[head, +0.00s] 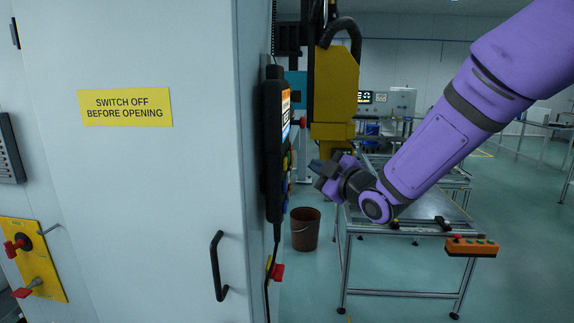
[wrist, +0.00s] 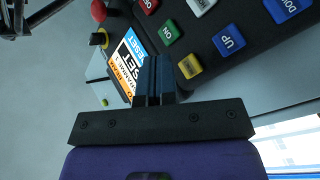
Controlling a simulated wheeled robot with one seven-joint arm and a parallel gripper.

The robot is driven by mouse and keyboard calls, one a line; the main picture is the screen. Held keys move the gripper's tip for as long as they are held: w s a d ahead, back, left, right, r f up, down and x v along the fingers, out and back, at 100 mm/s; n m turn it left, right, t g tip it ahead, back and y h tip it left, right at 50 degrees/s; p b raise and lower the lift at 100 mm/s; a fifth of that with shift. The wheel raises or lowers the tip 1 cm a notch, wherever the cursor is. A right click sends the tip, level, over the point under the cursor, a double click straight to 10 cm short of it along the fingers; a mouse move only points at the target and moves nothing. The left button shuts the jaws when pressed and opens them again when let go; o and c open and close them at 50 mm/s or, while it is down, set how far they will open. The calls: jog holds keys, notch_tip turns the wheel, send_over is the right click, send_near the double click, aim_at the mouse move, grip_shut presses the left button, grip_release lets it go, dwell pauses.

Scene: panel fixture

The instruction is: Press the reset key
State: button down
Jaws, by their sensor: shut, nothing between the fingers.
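The dark pendant hangs on the right side of the cabinet, and its edge (head: 272,150) shows in the head view. In the wrist view its keypad (wrist: 237,62) carries a red key (wrist: 148,4), a white key (wrist: 200,6), a green key (wrist: 169,33), a yellow key (wrist: 190,66) and blue keys, one marked UP (wrist: 229,40). I cannot tell which is the reset key. The pendant's screen (wrist: 127,62) has large lettering, partly hidden by my fingers. My gripper (head: 319,172) is shut and empty, to the right of the pendant; its fingers (wrist: 153,62) show in the wrist view.
A red knob (head: 302,122) sticks out beside the pendant. The cabinet (head: 150,190) fills the left, with a handle (head: 218,265). A yellow machine part (head: 335,95) stands behind my gripper. A brown bin (head: 305,230) and a metal-frame table (head: 400,290) stand behind on open floor.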

jog(key=shift+a, duration=1.55)
jog(key=shift+a, duration=0.1)
dwell(0.8)
jog(key=shift+a, duration=0.3)
jog(key=shift+a, duration=0.45)
dwell(0.7)
jog(key=shift+d, duration=0.85)
jog(key=shift+d, duration=0.1)
jog(key=shift+d, duration=2.4)
jog(key=shift+d+r, duration=0.1)
